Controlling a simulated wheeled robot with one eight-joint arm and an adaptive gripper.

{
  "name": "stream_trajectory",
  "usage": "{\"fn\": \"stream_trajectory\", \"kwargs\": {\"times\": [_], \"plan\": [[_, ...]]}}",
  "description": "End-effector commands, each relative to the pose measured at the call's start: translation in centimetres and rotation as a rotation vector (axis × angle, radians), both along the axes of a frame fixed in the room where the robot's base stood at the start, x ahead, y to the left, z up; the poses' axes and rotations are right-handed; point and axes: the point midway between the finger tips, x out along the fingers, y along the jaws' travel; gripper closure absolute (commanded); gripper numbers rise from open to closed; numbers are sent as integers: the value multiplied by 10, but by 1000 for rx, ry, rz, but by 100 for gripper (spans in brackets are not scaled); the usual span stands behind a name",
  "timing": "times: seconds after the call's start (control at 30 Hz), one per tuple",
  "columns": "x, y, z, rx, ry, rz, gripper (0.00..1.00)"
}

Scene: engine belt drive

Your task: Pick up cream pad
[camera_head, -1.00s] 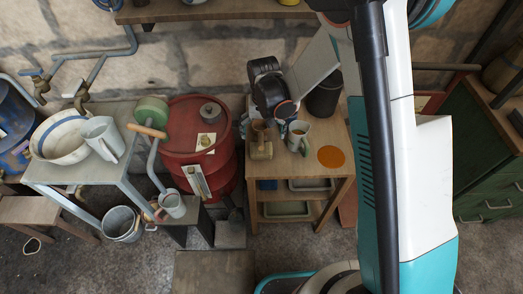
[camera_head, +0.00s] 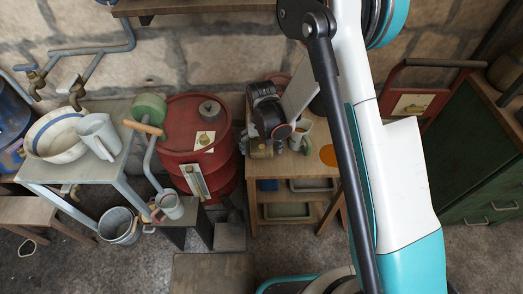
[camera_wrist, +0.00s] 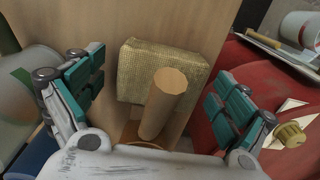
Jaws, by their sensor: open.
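The cream pad (camera_wrist: 150,62) is a coarse woven block on the wooden table, with a pale wooden post (camera_wrist: 166,100) standing up in front of or on it; I cannot tell how they join. The pad also shows in the head view (camera_head: 261,150), partly covered by my gripper. My gripper (camera_wrist: 160,94) is open, its teal finger pads to either side of the post in the wrist view, with nothing clamped. In the head view my dark gripper (camera_head: 268,122) is right above the pad. The pad's near lower edge is hidden behind the post.
A mug (camera_head: 300,134) with a green handle stands close right of the pad, beside an orange disc (camera_head: 327,155). A red drum (camera_head: 197,140) stands left of the wooden table (camera_head: 262,172). My arm covers the table's right side.

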Motion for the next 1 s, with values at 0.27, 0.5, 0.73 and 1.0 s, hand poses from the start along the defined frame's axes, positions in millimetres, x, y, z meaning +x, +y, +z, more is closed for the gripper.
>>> {"fn": "stream_trajectory", "kwargs": {"times": [0.27, 0.5, 0.73, 1.0], "plan": [[0, 0, 1, 0, 0, 0, 50], [0, 0, 1, 0, 0, 0, 50], [0, 0, 2, 0, 0, 0, 50], [-23, 1, 4, 0, 0, 1, 50]]}}
